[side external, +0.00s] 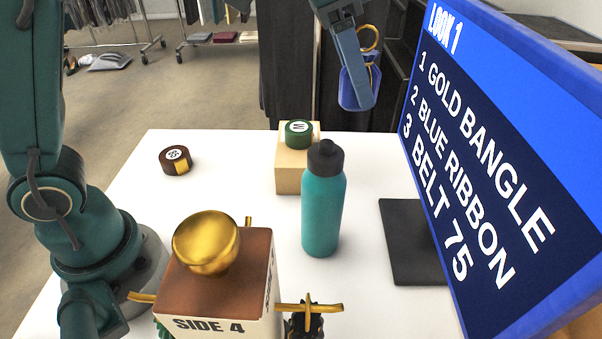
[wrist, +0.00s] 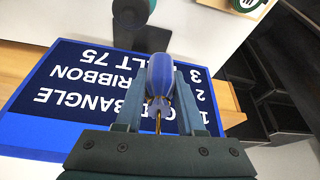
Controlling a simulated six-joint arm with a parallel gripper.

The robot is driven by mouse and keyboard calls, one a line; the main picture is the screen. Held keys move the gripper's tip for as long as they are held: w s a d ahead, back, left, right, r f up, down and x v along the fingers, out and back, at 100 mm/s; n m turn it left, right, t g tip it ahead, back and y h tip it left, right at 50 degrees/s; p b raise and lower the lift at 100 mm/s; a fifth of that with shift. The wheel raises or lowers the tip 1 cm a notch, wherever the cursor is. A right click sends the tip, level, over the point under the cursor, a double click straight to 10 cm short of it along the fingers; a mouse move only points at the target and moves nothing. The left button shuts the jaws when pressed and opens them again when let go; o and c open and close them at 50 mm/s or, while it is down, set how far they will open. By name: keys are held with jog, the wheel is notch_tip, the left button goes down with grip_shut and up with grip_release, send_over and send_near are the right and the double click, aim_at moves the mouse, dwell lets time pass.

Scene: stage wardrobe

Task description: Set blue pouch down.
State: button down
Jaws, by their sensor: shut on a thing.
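The blue pouch (side external: 348,92) hangs high in the air in the side view, left of the screen and beyond the white table's far edge. A gold loop (side external: 369,38) and gold cord show at its top. My gripper (side external: 353,62) is shut on the pouch from above. In the wrist view the pouch (wrist: 160,76) is between the two fingers, with a gold cord running back towards the gripper body. The pouch touches nothing but the gripper.
The white table (side external: 235,160) holds a brown roll (side external: 175,161), a wooden block (side external: 290,179) under a green roll (side external: 298,134), a teal bottle (side external: 322,215) and a box (side external: 220,300) with a gold dome. A large screen (side external: 500,150) stands close right.

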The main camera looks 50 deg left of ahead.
jog(key=s+d+f+m+g+h, duration=0.1)
jog(key=s+d+m, duration=0.2)
jog(key=s+d, duration=0.35)
jog(key=s+d+m+g, duration=0.1)
jog(key=s+d+m, duration=0.3)
jog(key=d, duration=0.6)
jog(key=f, duration=2.1)
jog(key=shift+w+a+f, duration=0.1)
jog(key=shift+w+a, duration=0.05)
jog(key=shift+w, duration=0.05)
jog(key=shift+f, duration=0.2)
jog(key=c, duration=0.5)
grip_release()
jog(key=shift+r, duration=0.15)
jog(key=v, duration=1.2)
jog(key=shift+w+a, duration=0.1)
jog(key=shift+a, duration=0.1)
